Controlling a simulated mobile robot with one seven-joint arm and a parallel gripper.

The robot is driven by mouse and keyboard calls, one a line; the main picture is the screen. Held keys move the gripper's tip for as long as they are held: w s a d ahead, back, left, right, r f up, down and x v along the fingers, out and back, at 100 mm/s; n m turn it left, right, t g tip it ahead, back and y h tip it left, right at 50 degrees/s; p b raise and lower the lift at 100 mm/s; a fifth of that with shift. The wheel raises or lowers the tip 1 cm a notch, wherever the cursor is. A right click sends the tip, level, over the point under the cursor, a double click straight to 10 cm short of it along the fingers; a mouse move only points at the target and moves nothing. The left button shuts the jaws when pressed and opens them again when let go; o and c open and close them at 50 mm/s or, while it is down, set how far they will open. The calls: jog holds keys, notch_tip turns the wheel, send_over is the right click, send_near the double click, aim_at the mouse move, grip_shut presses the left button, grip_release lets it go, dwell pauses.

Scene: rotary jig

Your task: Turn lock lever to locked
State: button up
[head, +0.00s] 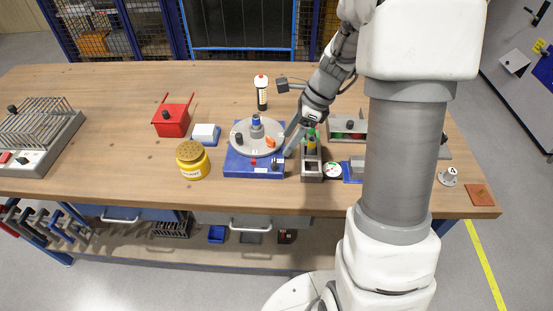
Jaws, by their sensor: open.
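The rotary jig stands on the table as a blue base (240,172) with a round grey disc (243,138) on top. A blue-topped grey post stands on the disc, with a small orange part (270,143) and a dark knob beside it. A small dark upright lever (275,163) is at the base's front right corner, and a small red part (253,162) is to its left. Which one is the lock lever, and its setting, is too small to tell. My gripper (290,142) is open beside the disc's right edge, above the base's right side. Contact cannot be told.
A narrow grey rack (311,172) with coloured pieces stands close right of the jig, with a round gauge (332,170) beyond it. A yellow jar (192,162), a white block (204,134) and a red box (172,120) stand left. A dark-labelled bottle (261,92) stands behind.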

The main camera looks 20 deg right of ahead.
aim_at(274, 162)
jog(key=b+x, duration=0.1)
jog(key=x, duration=0.8)
jog(key=shift+d, duration=0.1)
jog(key=shift+r, duration=0.1)
grip_shut()
